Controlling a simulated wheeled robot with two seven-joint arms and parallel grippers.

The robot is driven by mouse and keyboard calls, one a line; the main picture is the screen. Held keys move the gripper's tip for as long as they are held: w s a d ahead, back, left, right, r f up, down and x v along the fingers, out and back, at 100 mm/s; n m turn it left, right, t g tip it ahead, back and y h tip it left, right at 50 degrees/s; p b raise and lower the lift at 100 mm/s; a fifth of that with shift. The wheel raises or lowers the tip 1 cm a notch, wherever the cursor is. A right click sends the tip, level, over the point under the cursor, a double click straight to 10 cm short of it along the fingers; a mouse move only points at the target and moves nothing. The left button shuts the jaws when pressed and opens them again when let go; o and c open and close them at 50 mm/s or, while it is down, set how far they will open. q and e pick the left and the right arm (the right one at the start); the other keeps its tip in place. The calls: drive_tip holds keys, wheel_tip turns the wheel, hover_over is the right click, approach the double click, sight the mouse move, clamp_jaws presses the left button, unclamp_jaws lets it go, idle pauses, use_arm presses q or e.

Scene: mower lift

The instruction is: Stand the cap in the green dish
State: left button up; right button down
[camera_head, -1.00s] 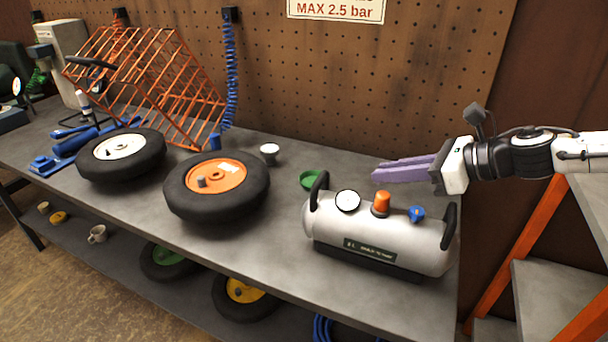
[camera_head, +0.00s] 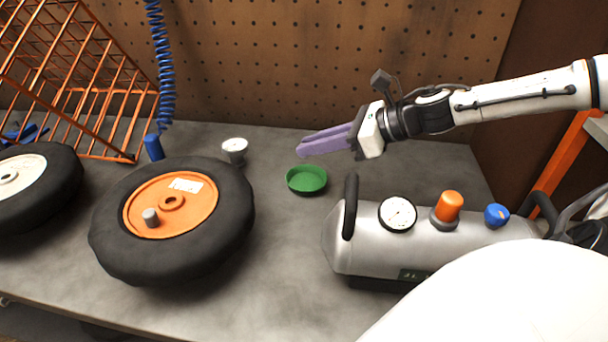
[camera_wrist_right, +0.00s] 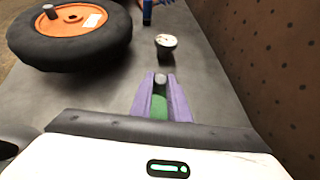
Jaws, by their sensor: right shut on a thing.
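The green dish (camera_head: 306,181) sits on the workbench, left of the silver tank. My right gripper (camera_head: 302,148) reaches in from the right, its purple fingers above and just behind the dish. In the right wrist view, a small grey cap (camera_wrist_right: 160,79) is between the fingertips (camera_wrist_right: 161,82). The gripper is shut on it, and part of the green dish (camera_wrist_right: 159,106) shows between the fingers. The fingers hide the cap in the head view. My left gripper is not in view.
The silver tank (camera_head: 352,252) with a gauge and knobs stands right of the dish. A wheel with an orange hub (camera_head: 185,215) lies left, bearing a grey stub (camera_head: 150,217). A small white-topped cup or gauge (camera_head: 234,147) stands behind. An orange rack (camera_head: 70,75) is at the back left.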

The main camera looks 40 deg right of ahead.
sight(314, 184)
wheel_tip(314, 184, down, 3)
drive_tip(key=shift+s+r, duration=0.1)
wheel_tip(314, 184, down, 4)
drive_tip(key=shift+f+b, duration=0.1)
drive_tip(key=shift+b, duration=0.45)
drive_tip(key=shift+f, duration=0.15)
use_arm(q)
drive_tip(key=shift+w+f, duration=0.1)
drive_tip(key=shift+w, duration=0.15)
use_arm(e)
drive_tip(key=shift+f, duration=0.2)
drive_tip(key=c, duration=1.7)
unclamp_jaws()
drive_tip(key=shift+r, duration=0.1)
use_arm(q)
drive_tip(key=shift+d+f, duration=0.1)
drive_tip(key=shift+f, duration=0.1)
